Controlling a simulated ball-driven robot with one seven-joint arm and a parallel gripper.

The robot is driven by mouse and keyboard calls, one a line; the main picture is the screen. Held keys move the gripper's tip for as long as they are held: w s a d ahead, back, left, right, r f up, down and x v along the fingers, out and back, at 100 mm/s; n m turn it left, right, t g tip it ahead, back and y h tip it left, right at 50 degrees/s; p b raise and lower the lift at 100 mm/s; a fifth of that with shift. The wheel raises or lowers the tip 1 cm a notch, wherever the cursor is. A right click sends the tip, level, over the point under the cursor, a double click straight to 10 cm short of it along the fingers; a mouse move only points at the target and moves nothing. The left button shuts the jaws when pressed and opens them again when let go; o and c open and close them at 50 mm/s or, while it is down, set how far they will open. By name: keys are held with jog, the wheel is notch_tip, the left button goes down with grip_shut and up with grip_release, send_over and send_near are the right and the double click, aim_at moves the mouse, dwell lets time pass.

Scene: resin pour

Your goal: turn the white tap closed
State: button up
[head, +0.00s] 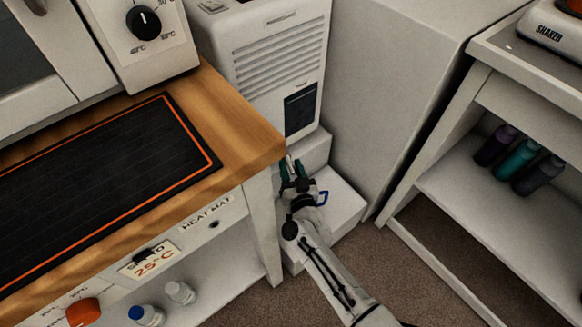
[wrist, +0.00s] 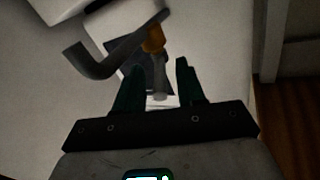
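My gripper (head: 292,165) reaches down beside the wooden bench, in front of the white louvred unit (head: 275,60). In the wrist view my gripper (wrist: 160,68) has its two dark green fingers apart, with no thing clearly held. Just beyond the fingertips is what looks like the tap: a brass-coloured body (wrist: 154,40) with a bent grey spout or lever (wrist: 100,62) extending left. A pale grey piece (wrist: 160,82) shows in the gap between the fingers. I cannot tell whether the fingers touch it. In the head view the tap is not clearly visible.
The wooden bench (head: 235,140) with the black heat mat (head: 100,170) stands close left of my arm. A tall pale cabinet (head: 375,80) is behind on the right. A shelf unit (head: 500,215) with bottles stands farther right. Brown carpet (head: 385,260) is open between.

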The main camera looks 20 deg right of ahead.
jog(key=s+p, duration=0.3)
jog(key=s, duration=0.7)
jog(key=shift+s+a, duration=0.3)
jog(key=shift+a, duration=0.15)
